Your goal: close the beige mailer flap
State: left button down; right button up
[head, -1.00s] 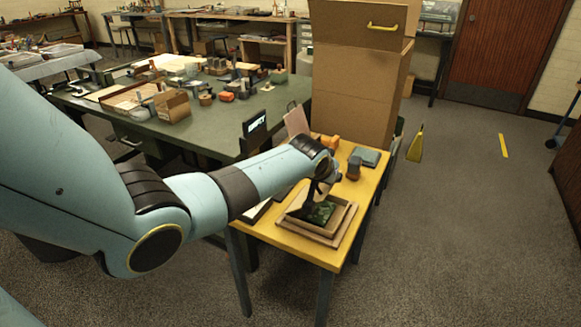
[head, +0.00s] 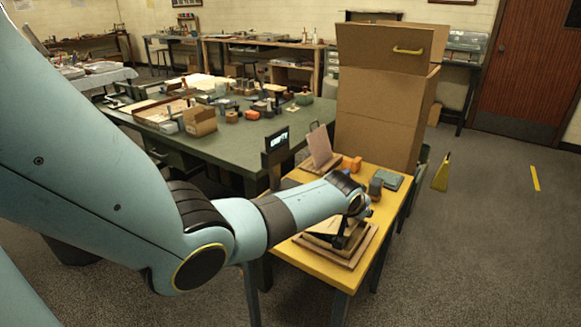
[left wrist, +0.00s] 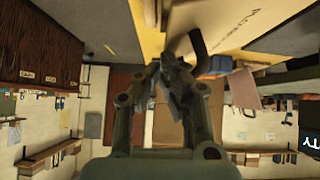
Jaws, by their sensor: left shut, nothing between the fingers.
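The beige mailer (head: 326,226) lies on the yellow table, on top of a brown tray (head: 315,257). A pale panel of it shows at a tilt beside my left gripper, and dark printing shows on a beige panel in the left wrist view (left wrist: 222,18). How far its flap stands open I cannot tell. My left gripper (head: 347,241) is shut and empty, right at the mailer's near right side. It shows in the middle of the left wrist view (left wrist: 172,62). Whether it touches the mailer is unclear. My right gripper is not in view.
On the yellow table (head: 300,262) stand an orange block (head: 352,164), a grey-blue box (head: 388,181) and a pinkish upright board (head: 319,146). A tall cardboard box (head: 380,115) stands behind. A crowded green table (head: 240,148) is at the left. The floor on the right is mostly clear.

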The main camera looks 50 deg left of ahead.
pick_arm(q)
jog(key=shift+w+d+f+b, duration=0.1)
jog(key=shift+d+f+b, duration=0.2)
jog(key=shift+f, duration=0.2)
jog(key=shift+d+f+b, duration=0.2)
jog(key=shift+f+b, duration=0.1)
jog(key=shift+f, duration=0.1)
jog(key=shift+w+d+f, duration=0.1)
jog(key=shift+d+f, duration=0.05)
jog(key=shift+f, duration=0.2)
jog(key=shift+f+b, duration=0.1)
jog(key=shift+b, duration=0.2)
dwell(0.6)
dwell(0.5)
